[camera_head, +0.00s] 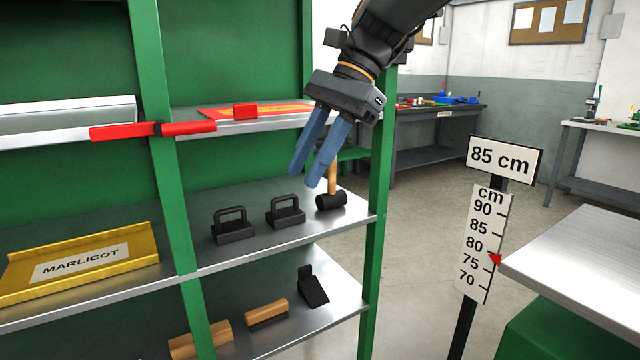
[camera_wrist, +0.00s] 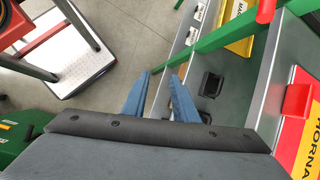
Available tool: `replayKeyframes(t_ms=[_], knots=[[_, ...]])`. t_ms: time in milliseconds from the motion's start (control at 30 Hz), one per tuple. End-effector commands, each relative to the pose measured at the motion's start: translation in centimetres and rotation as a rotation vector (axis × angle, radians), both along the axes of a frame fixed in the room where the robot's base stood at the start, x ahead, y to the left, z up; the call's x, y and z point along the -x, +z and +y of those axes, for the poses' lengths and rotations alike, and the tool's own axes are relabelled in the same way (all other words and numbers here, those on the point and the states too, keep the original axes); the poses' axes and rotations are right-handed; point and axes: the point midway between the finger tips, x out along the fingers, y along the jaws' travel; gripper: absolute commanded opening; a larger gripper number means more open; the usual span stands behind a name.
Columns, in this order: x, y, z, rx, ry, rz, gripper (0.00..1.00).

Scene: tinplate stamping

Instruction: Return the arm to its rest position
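My gripper (camera_head: 306,177) has two blue fingers. It hangs at the right end of the green shelf rack (camera_head: 160,130), above the middle shelf, with the fingers pointing down and slightly left. The fingers are apart with nothing visible between them. In the wrist view my gripper (camera_wrist: 160,78) also shows a clear gap. A mallet with a black head (camera_head: 331,201) and an upright wooden handle stands on the middle shelf, partly hidden behind the right finger. I cannot tell how far it is from the fingers.
Two black handled blocks (camera_head: 232,226) (camera_head: 286,211) and a yellow MARLICOT tray (camera_head: 80,262) are on the middle shelf. A red bar (camera_head: 152,130) sticks out from the upper shelf. A height sign (camera_head: 486,245) and a metal table (camera_head: 590,262) stand right. Open floor lies between.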

Motion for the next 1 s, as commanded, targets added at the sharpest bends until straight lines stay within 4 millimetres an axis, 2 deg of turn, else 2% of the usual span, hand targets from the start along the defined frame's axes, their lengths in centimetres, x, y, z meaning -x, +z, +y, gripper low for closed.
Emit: replayKeyframes(t_ms=[100,200,300,400,600,767,800,1000], knots=[[2.7,-5.7,-3.5,0.076,0.12,-0.105,0.26],[5.2,-10.3,-6.7,0.145,0.259,-0.196,0.26],[7.6,-13.9,-9.2,0.198,0.39,-0.263,0.26],[9.7,-16.6,-11.1,0.237,0.504,-0.31,0.26],[13.3,-20.6,-14.1,0.29,0.697,-0.373,0.26],[16.0,-23.1,-15.8,0.318,0.84,-0.412,0.26],[16.5,-23.4,-16.2,0.323,0.864,-0.418,0.26],[16.2,-21.7,-16.9,0.332,0.834,-0.408,0.26]])
